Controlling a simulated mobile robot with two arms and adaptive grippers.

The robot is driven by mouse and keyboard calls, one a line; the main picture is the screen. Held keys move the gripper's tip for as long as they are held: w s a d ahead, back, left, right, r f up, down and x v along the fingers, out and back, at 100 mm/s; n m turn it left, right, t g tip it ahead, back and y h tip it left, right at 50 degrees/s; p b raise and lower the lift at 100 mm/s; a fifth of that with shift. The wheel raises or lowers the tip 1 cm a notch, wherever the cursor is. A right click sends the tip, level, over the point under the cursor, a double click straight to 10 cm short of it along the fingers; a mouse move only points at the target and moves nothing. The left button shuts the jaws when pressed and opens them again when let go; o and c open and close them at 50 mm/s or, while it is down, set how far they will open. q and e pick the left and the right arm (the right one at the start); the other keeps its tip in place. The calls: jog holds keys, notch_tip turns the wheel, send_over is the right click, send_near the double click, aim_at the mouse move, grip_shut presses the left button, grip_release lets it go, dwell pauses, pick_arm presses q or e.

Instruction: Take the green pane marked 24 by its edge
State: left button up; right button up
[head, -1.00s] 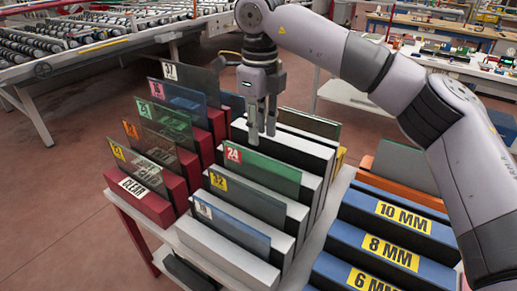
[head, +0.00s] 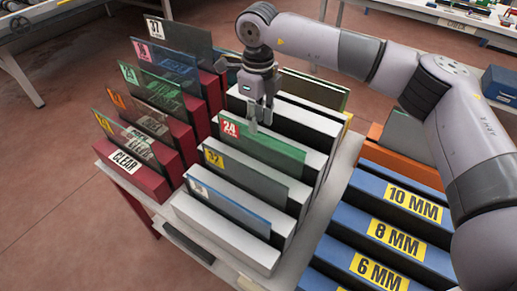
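The green pane marked 24 (head: 272,149) stands in a slot of the white rack, with a red 24 label at its upper left corner. My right gripper (head: 260,121) points down at the pane's top edge, just right of the label. Its two fingers show a gap between them, and the near fingertip meets the line of the edge in the picture. I cannot tell whether it touches the glass or whether the fingers straddle it. My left gripper is not in view.
A pane marked 32 (head: 250,182) and a bluish pane (head: 230,208) stand in front in the white rack (head: 215,237). A red rack (head: 148,180) with several marked panes is on the left. Blue racks marked 10, 8 and 6 MM (head: 345,232) are on the right.

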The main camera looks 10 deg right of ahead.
aim_at(258, 137)
jog(key=shift+f, duration=0.5)
jog(key=shift+s+d+f+p, duration=0.1)
jog(key=shift+f+p, duration=0.3)
jog(key=shift+p, duration=0.05)
notch_tip(258, 137, down, 4)
jog(key=shift+s+r+p, duration=0.1)
jog(key=shift+r+p, duration=0.1)
jog(key=shift+p, duration=0.45)
jog(key=shift+f, duration=0.35)
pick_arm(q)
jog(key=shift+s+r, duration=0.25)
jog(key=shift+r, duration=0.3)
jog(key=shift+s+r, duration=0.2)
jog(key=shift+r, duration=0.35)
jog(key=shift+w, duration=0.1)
pick_arm(e)
jog(key=shift+c, duration=0.2)
jog(key=shift+c, duration=1.3)
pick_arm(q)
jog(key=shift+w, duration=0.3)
pick_arm(e)
grip_shut()
